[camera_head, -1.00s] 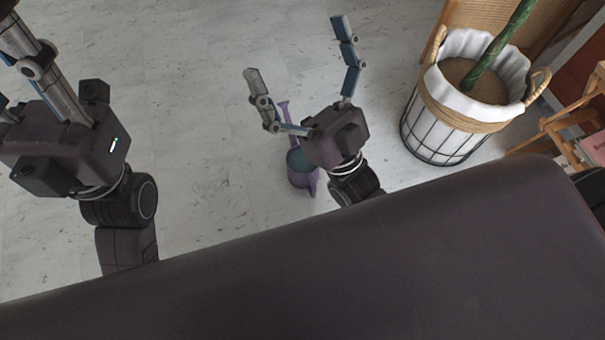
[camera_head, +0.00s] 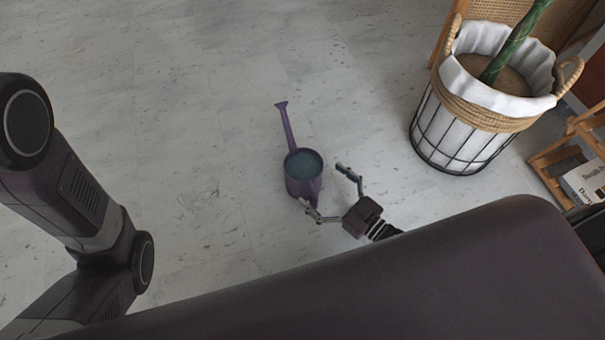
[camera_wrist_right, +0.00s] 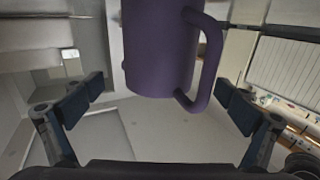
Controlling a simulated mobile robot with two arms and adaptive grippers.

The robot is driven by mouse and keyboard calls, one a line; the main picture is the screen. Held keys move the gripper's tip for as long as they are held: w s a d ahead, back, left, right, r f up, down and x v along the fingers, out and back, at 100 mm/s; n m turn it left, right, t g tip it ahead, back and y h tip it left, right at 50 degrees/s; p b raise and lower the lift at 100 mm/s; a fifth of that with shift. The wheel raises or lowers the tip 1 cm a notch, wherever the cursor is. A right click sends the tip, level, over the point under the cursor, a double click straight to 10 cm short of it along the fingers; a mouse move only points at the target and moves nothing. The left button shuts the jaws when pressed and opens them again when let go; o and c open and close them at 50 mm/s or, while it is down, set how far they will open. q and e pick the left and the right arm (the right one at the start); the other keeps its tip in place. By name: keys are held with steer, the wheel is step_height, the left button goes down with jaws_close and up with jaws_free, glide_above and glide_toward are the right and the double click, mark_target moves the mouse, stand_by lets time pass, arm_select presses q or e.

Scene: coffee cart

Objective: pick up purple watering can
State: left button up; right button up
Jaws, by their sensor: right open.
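The purple watering can (camera_head: 303,185) stands upright on the floor in the head view, its spout pointing away and a teal surface showing in its round opening. My right gripper (camera_head: 328,190) is open just at the can's lower right, with one finger near its front edge and the other to its right. In the right wrist view, the can's body (camera_wrist_right: 158,50) and its looped handle lie ahead between the two spread fingers (camera_wrist_right: 158,95); I see no finger closed on the handle. My left gripper is out of view; only part of my left arm shows.
A white-lined basket planter (camera_head: 465,125) with a green stem stands on the floor at the upper right. A wooden shelf (camera_head: 570,150) with a book is at the right edge. The pale floor around the can is clear to the left and behind.

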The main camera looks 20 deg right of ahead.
mark_target(308, 172)
steer(key=b+x, duration=0.2)
steer(key=x, duration=0.2)
steer(key=shift+w+a+f+b, duration=0.1)
steer(key=shift+w+f+b, duration=0.15)
steer(key=shift+b, duration=0.15)
steer(key=shift+w+a+r, duration=0.1)
steer(key=shift+w, duration=0.1)
steer(key=shift+c, duration=0.3)
steer(key=c, duration=1.8)
steer(key=shift+r, duration=0.15)
